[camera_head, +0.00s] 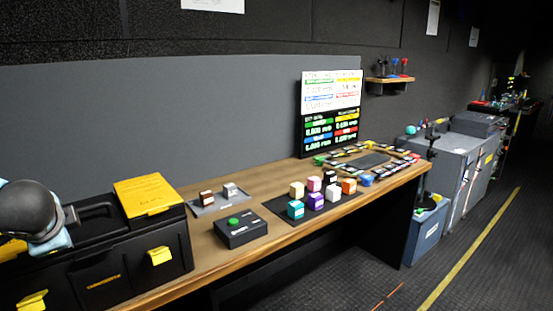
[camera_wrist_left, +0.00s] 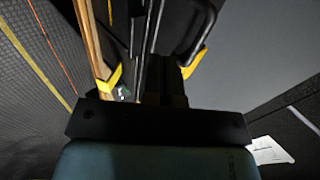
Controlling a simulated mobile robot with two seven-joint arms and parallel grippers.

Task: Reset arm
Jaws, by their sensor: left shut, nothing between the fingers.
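My left arm (camera_head: 36,215) comes in at the left edge of the head view, over the black toolbox. Its fingers do not show clearly there. In the left wrist view my left gripper (camera_wrist_left: 163,82) is dark, with its fingers together and nothing held. My right gripper is in neither view. The black toolbox (camera_head: 95,265), with yellow latches and a yellow lid panel (camera_head: 148,195), stands on the near left end of the wooden bench (camera_head: 190,275).
A black box with a green button (camera_head: 240,229), a grey tray (camera_head: 207,206) and several coloured cubes (camera_head: 316,200) stand on the bench. A screen (camera_head: 330,112) stands behind them. A blue bin (camera_head: 427,232) is beyond the bench. The floor (camera_head: 400,285) at right is open.

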